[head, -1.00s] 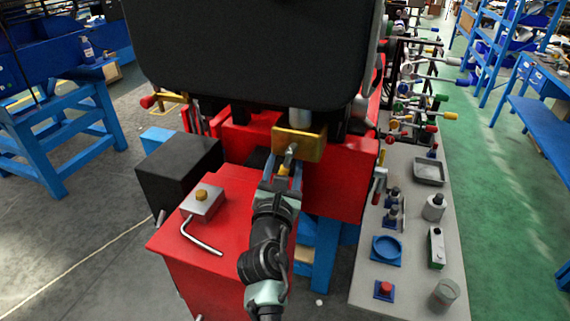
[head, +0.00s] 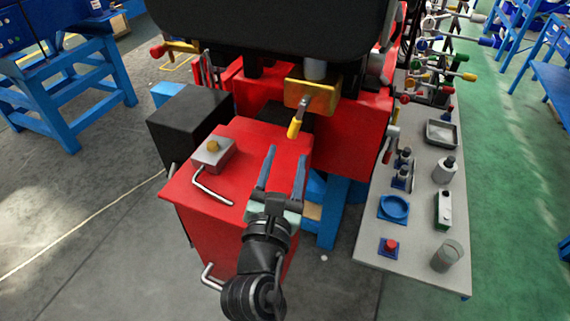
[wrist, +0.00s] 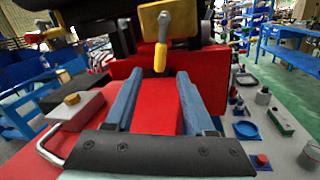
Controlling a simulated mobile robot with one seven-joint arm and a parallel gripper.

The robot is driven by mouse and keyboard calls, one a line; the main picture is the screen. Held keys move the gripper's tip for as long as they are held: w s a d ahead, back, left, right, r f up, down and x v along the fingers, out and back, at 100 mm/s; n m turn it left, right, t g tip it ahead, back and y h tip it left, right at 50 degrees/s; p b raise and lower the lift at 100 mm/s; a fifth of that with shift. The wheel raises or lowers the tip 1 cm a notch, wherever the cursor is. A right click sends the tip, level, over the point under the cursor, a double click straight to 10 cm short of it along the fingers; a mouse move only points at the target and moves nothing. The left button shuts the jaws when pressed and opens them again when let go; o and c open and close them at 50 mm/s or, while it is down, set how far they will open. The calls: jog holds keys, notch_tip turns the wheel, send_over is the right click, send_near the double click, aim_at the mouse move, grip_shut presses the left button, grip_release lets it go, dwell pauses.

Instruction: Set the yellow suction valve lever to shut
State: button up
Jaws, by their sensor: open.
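The suction valve lever (head: 295,128) has a grey arm and a yellow grip. It hangs from a brass-coloured valve block (head: 322,98) under the big black tank, pointing down and slightly left in the head view. In the wrist view the lever (wrist: 160,57) hangs almost straight down from the block (wrist: 185,20). My gripper (head: 286,153) is open and empty, with two blue fingers apart. It is below and in front of the lever, not touching it. In the wrist view the lever's lower end appears centred just above the gap between the fingertips (wrist: 160,72).
A red box (head: 245,150) with a grey block and bent handle (head: 212,165) lies below and left of my gripper. A black box (head: 188,125) stands behind it. At right, a grey bench (head: 420,215) carries a blue dish, a red button and jars. The black tank overhangs the valve.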

jog(key=shift+s, duration=0.35)
